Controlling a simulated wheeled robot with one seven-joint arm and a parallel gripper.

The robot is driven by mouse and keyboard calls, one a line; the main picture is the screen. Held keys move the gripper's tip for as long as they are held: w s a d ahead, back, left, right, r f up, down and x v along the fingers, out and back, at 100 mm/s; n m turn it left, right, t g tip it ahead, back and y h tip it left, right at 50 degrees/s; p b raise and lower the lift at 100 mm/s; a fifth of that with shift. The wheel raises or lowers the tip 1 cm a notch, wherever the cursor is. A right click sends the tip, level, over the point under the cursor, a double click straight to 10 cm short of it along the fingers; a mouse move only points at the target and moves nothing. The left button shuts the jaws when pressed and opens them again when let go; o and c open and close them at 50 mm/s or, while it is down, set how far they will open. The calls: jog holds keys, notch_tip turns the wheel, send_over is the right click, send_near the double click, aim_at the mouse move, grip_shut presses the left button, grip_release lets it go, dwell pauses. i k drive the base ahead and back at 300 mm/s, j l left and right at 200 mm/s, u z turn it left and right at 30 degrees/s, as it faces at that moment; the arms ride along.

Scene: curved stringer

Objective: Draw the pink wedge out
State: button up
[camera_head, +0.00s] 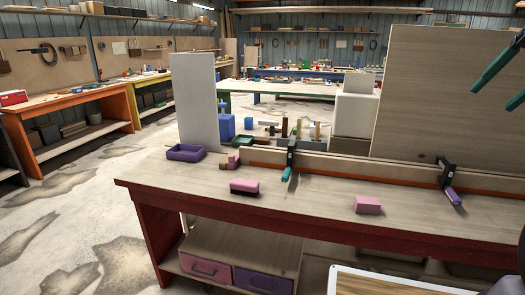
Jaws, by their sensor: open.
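A small pink piece (234,158), which looks like the wedge, sits on the workbench at the left end of a long wooden strip (340,163). I cannot tell how tightly it sits there. A pink block (367,204) lies alone near the bench's front edge. My gripper (490,98) shows at the top right with two teal fingers apart. It is empty, in the air, far to the right of the small pink piece.
Two clamps, one with a teal handle (288,172) and one with a purple handle (453,196), stand at the strip. A pink-backed brush (244,187) and a purple tray (186,153) lie on the workbench (320,200). A tall panel (445,95) rises behind.

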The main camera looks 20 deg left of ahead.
aim_at(233, 162)
jog(key=i+j+u, duration=0.35)
jog(key=i+u, duration=0.4)
jog(key=k+j, duration=0.05)
